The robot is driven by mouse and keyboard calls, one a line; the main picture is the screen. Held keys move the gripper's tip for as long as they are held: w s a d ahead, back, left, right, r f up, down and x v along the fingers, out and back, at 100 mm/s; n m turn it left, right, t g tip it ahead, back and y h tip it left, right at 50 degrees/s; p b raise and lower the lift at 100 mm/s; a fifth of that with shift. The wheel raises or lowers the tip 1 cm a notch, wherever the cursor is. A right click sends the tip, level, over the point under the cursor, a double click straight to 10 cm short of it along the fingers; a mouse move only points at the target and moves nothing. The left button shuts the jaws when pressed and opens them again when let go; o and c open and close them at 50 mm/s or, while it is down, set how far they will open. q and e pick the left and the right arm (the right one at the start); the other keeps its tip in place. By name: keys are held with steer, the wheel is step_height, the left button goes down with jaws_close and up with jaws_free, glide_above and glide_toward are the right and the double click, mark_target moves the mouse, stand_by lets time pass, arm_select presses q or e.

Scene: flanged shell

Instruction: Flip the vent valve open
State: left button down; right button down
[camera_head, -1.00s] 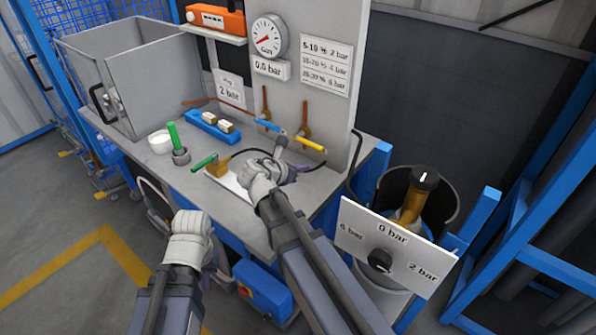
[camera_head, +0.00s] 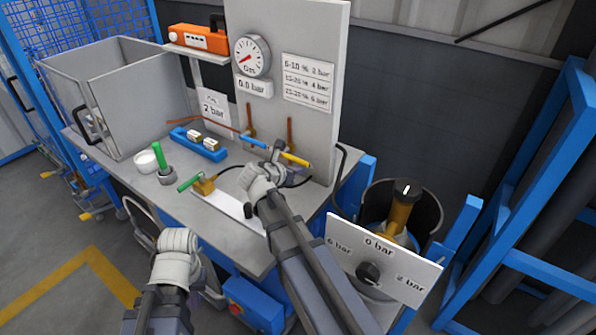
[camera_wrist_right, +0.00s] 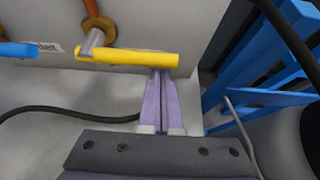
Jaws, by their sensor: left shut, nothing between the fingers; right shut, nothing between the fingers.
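The yellow valve handle (camera_head: 294,159) is on a copper pipe at the foot of the grey panel and lies roughly level. In the right wrist view the yellow handle (camera_wrist_right: 130,56) runs across above my right gripper (camera_wrist_right: 160,74). That gripper is shut and empty, its tips at the underside of the handle's right end; whether they touch is unclear. In the head view my right gripper (camera_head: 298,172) is partly hidden by its wrist. A blue valve handle (camera_head: 252,141) sits to the left. My left gripper (camera_head: 180,244) hangs in front of the bench, shut, its fingers mostly hidden.
The round gauge (camera_head: 252,56) above reads near the low end, over a 0.0 bar sign (camera_head: 255,87). A green-handled brass fitting (camera_head: 203,184) and a blue block (camera_head: 198,144) stand on the bench. A pressure dial plate (camera_head: 382,258) is at right.

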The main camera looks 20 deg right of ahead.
steer(key=shift+r, duration=0.1)
steer(key=shift+r+n, duration=0.15)
steer(key=shift+n, duration=0.15)
steer(key=shift+r+g+h+p, duration=0.3)
steer(key=shift+g+p, duration=0.1)
steer(key=shift+p, duration=0.1)
steer(key=shift+w+r+n+g+h+p, duration=0.2)
steer(key=shift+r+n+g+h+p, duration=0.15)
steer(key=shift+r+n+p, duration=0.35)
steer(key=w+a+r+n+g+h+p, duration=0.1)
steer(key=w+a+r+n+g+p, duration=0.1)
steer(key=w+r, duration=0.4)
steer(key=shift+a+r+n+h+p, duration=0.4)
steer(key=shift+a+p, duration=0.4)
steer(key=shift+p, duration=0.45)
